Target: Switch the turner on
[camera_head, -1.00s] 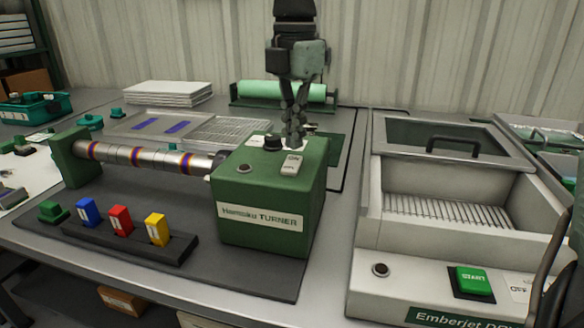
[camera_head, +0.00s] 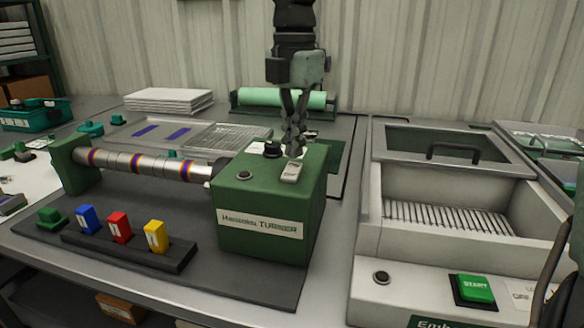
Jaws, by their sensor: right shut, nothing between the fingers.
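The turner (camera_head: 255,190) is a green box labelled TURNER, with a metal roller (camera_head: 140,160) striped purple and orange reaching left to a green end support. On its top sit a pale rocker switch (camera_head: 291,172), a black knob (camera_head: 272,149) and a small round button (camera_head: 244,175). My right gripper (camera_head: 294,154) points down with its fingers shut and empty, its tips at the far end of the switch. I cannot tell whether they touch it. The switch's near end shows; its far end is partly hidden by the fingertips. My left gripper is not in view.
Blue, red and yellow blocks (camera_head: 155,236) stand in a black holder in front of the roller. A light green roll (camera_head: 285,99) lies behind the turner.

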